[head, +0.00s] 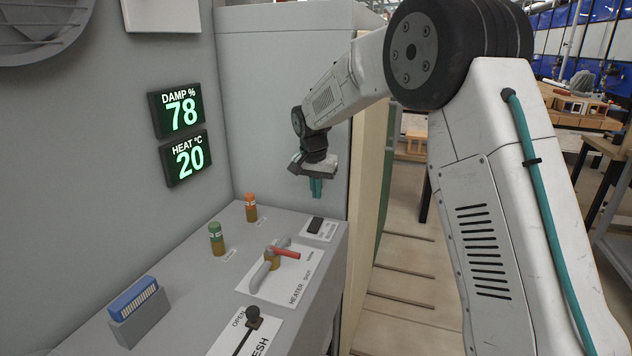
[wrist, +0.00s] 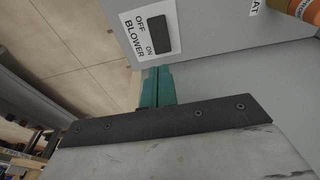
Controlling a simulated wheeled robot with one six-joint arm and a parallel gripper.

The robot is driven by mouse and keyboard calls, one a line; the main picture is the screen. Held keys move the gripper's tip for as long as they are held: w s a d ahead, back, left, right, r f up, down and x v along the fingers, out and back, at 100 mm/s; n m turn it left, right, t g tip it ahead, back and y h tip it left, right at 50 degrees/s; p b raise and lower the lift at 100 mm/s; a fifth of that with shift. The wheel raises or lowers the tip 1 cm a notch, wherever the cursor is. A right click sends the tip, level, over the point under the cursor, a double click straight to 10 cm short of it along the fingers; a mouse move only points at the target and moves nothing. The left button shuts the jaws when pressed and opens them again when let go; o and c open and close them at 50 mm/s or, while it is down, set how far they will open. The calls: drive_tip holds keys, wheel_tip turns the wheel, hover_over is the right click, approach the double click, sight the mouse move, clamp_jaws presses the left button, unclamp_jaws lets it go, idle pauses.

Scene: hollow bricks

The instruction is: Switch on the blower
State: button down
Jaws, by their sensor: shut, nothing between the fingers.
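The blower switch (head: 315,225) is a black rocker on a white plate at the far right end of the grey panel. In the wrist view the rocker (wrist: 158,35) sits on a plate (wrist: 135,20) marked OFF, ON and BLOWER. I cannot tell which side of it is pressed. My gripper (head: 316,188) has teal fingers, shut and empty, pointing down above the panel near the switch, apart from it. In the wrist view the fingers (wrist: 157,88) show just below the plate.
Wall displays read damp 78 (head: 177,110) and heat 20 (head: 186,158). A tall grey cabinet (head: 270,110) rises behind.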

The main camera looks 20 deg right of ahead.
sight(319, 219)
drive_tip(key=f, duration=0.5)
drive_tip(key=w+f, duration=0.1)
drive_tip(key=f, duration=0.2)
drive_tip(key=shift+w+d+f, duration=0.1)
drive_tip(key=shift+d, duration=0.3)
